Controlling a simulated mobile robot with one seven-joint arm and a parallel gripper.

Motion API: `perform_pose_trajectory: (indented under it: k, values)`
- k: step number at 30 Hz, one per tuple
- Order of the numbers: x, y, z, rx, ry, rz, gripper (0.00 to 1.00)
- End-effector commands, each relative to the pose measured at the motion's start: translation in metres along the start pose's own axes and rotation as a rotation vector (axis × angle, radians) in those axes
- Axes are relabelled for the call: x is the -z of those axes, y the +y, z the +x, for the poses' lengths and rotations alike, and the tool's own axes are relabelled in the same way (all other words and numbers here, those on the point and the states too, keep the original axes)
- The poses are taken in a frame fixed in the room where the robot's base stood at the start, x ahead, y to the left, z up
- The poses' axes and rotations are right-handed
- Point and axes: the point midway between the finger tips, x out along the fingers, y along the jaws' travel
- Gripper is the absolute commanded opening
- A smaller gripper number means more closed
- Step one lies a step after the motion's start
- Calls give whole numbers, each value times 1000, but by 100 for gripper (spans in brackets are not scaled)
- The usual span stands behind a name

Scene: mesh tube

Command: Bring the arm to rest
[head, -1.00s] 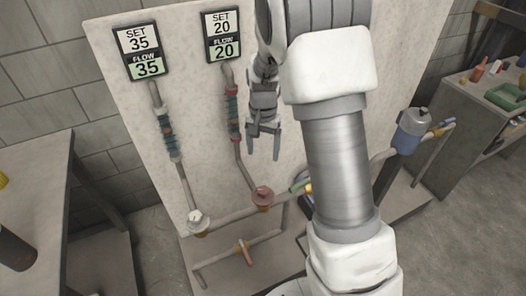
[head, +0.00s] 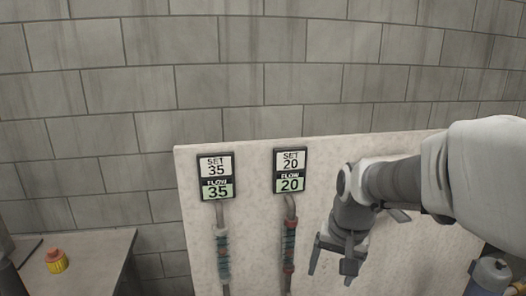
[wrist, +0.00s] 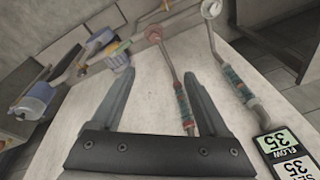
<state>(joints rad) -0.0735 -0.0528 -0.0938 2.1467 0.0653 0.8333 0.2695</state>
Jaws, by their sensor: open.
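My gripper (head: 331,262) is open and empty, in front of the pale panel (head: 250,215) and to the right of the second tube. My arm reaches in from the right of the head view, with the fingers pointing down. In the wrist view my gripper (wrist: 157,90) shows two spread fingers with nothing between them. The left display (head: 216,177) reads SET 35, FLOW 35. The right display (head: 290,171) reads SET 20, FLOW 20. A tube with a coloured section hangs below each display.
In the wrist view a red valve knob (wrist: 153,33) and a white valve knob (wrist: 211,9) sit on the pipes. A blue and grey canister (wrist: 37,98) is at the left there. A side table (head: 95,255) with a yellow and red object (head: 57,261) stands left of the panel.

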Motion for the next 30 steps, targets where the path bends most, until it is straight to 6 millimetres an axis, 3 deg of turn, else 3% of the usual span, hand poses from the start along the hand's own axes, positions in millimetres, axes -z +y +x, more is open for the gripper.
perform_pose_trajectory:
  k: [1,6,15,21,30]
  values:
    - [-8,2,-18,9,25,-22,78]
    - [-36,10,-57,24,89,-107,78]
    - [-89,27,-105,20,211,-253,78]
    - [-113,36,-118,4,265,-319,78]
    - [-120,39,-119,-3,281,-340,78]
